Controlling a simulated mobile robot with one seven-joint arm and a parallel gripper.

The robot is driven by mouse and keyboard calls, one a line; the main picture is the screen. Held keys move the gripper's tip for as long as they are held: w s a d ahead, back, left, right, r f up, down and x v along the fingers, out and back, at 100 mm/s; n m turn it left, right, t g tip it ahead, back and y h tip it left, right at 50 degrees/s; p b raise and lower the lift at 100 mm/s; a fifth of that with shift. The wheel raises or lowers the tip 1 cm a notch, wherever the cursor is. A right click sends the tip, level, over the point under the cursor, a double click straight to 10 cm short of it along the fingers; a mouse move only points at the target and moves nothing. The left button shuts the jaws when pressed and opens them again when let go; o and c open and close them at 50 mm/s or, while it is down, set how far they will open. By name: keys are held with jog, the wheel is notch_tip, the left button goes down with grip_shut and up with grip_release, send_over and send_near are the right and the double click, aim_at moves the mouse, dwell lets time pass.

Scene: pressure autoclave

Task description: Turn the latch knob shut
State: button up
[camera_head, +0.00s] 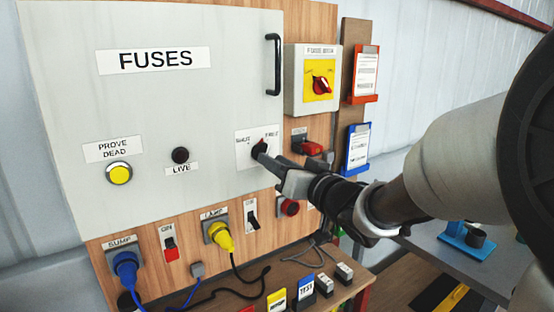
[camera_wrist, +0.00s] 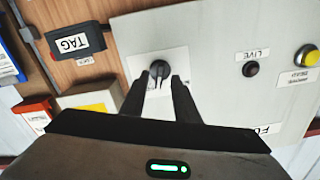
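The latch knob (camera_head: 259,149) is a small black knob on a white label plate (camera_head: 244,156) at the lower right of the grey FUSES door (camera_head: 200,110). The plate has a word on each side, too small to read surely. In the wrist view the knob (camera_wrist: 159,69) sits just beyond and between my two fingertips. My gripper (camera_head: 275,161) reaches the knob from the right; in the wrist view my gripper (camera_wrist: 160,79) is open, with a finger on each side. I cannot tell whether the fingers touch the knob. The door looks closed against the wooden board.
A black door handle (camera_head: 273,65) stands out above the knob.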

jog(key=shift+x, duration=1.35)
grip_shut()
jog(key=shift+n+b, duration=0.3)
jog(key=shift+b, duration=0.15)
jog(key=shift+d+n+b, duration=0.1)
jog(key=shift+n+b, duration=4.55)
jog(key=shift+n, duration=1.35)
